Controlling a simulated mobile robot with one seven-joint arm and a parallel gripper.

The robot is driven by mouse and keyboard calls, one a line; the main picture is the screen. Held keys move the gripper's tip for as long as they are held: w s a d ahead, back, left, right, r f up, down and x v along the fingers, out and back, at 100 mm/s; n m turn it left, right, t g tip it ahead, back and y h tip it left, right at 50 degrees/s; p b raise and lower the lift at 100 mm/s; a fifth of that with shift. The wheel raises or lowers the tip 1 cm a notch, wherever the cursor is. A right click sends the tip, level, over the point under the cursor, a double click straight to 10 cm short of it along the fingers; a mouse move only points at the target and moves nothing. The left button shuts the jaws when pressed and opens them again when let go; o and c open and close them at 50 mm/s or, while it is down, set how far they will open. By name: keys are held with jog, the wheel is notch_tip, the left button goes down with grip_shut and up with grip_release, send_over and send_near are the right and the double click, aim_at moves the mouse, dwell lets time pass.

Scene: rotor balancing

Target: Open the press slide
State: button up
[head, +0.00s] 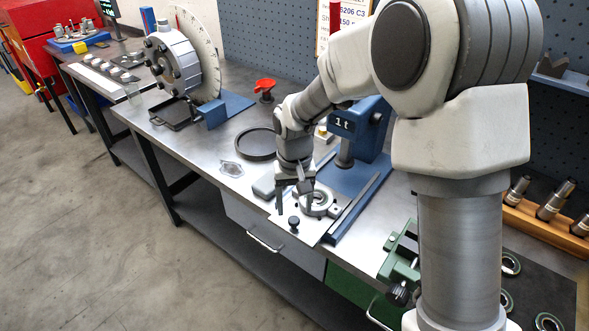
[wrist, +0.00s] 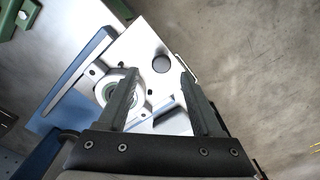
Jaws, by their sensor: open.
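The blue press (head: 360,140), marked "1 t", stands on the bench with a long side rail (head: 352,208). Its pale slide plate (head: 313,232) lies in front of the ram and reaches out at the bench's front edge. The plate carries a round holder (head: 318,203) with a ring in it, also in the wrist view (wrist: 103,91). A dark knob (head: 293,222) stands near the plate's front end. My gripper (head: 294,209) is open and empty above the plate. In the wrist view the knob (wrist: 161,64) shows between and beyond the fingertips (wrist: 159,76), apparently untouched.
A dark ring (head: 257,144) and a small clear bag (head: 231,169) lie left of the press. A green vise (head: 402,255) stands to the right. A drawer handle (head: 264,241) is below the bench edge. The floor in front is clear.

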notch_tip(320, 180, up, 14)
jog(key=shift+p, duration=0.45)
jog(key=shift+f, duration=0.15)
jog(key=s+d+r+m+t, duration=0.1)
jog(key=s+d+r+t, duration=0.2)
jog(key=s+d+r, duration=0.6)
jog(key=s+d+f+m+t, duration=0.1)
jog(key=s+d+f+t, duration=0.1)
jog(key=s+d, duration=0.6)
jog(key=shift+s+d+t, duration=0.3)
jog(key=shift+s+d, duration=0.05)
jog(key=shift+s, duration=0.75)
